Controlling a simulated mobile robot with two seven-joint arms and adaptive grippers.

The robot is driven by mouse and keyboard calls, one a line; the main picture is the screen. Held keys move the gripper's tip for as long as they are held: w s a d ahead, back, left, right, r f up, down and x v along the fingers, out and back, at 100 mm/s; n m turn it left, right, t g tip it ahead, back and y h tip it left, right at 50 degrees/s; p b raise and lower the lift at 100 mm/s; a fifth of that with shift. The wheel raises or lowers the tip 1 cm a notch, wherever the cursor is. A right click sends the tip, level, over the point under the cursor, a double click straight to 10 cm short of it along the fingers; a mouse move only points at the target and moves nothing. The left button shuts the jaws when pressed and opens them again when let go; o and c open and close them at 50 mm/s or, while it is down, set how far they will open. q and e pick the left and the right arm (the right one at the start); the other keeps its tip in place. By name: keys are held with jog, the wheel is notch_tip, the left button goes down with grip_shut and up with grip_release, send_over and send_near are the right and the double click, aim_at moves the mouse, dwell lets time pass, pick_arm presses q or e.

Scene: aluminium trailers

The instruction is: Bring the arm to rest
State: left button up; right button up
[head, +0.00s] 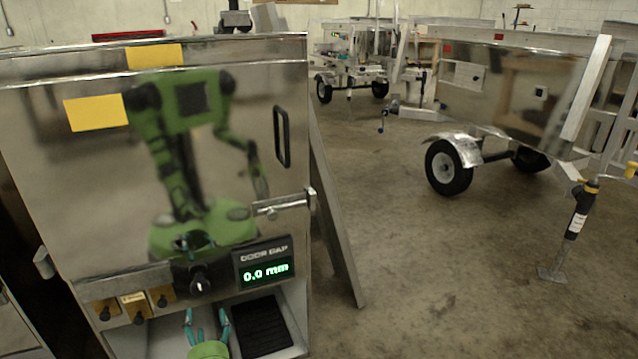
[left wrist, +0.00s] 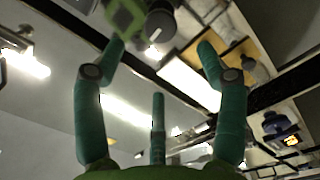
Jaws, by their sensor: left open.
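My left gripper (head: 207,316) is at the bottom of the head view, in front of the open lower bay of the metal cabinet (head: 60,200). Its teal fingers point up and are spread apart with nothing between them. In the left wrist view the fingers of the left gripper (left wrist: 161,45) are also apart and empty. My right gripper is not in view. The cabinet door looks shut, and the door gap display (head: 267,270) reads 0.0 mm. A blurred green reflection of my body shows in the door.
The door carries a black handle (head: 282,137) and a metal latch (head: 283,205). Below are several knobs on yellow plates (head: 134,306) and a black ribbed pad (head: 262,327). A trailer (head: 510,85) stands at the right, with a jack post (head: 578,220). The concrete floor (head: 430,270) between is clear.

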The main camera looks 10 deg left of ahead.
pick_arm(q)
jog(key=s+d+f+m+h, duration=0.2)
jog(key=d+m+h, duration=0.5)
jog(key=d+m, duration=0.15)
jog(key=s+d+f+m+g+h, duration=0.2)
jog(key=s+d+f+m+g, duration=0.25)
jog(key=s, duration=0.35)
jog(key=s+d+f+m+g+h, duration=0.2)
jog(key=s+d+f+m+g, duration=0.15)
jog(key=s+m, duration=0.3)
jog(key=s+a+f+m+g+p, duration=0.1)
jog(key=s+g+p, duration=0.1)
jog(key=s+p, duration=0.7)
jog(key=s+a+f+g+y+p, duration=0.1)
jog(key=s+a+f+g+p, duration=0.1)
jog(key=s+p, duration=0.6)
jog(key=s+a+f+m+g+y+p, duration=0.1)
jog(key=s+f+g+p, duration=0.1)
jog(key=s+p, duration=0.7)
jog(key=s, duration=0.4)
jog(key=shift+s+a+m+g+p, duration=0.3)
jog(key=shift+m, duration=0.05)
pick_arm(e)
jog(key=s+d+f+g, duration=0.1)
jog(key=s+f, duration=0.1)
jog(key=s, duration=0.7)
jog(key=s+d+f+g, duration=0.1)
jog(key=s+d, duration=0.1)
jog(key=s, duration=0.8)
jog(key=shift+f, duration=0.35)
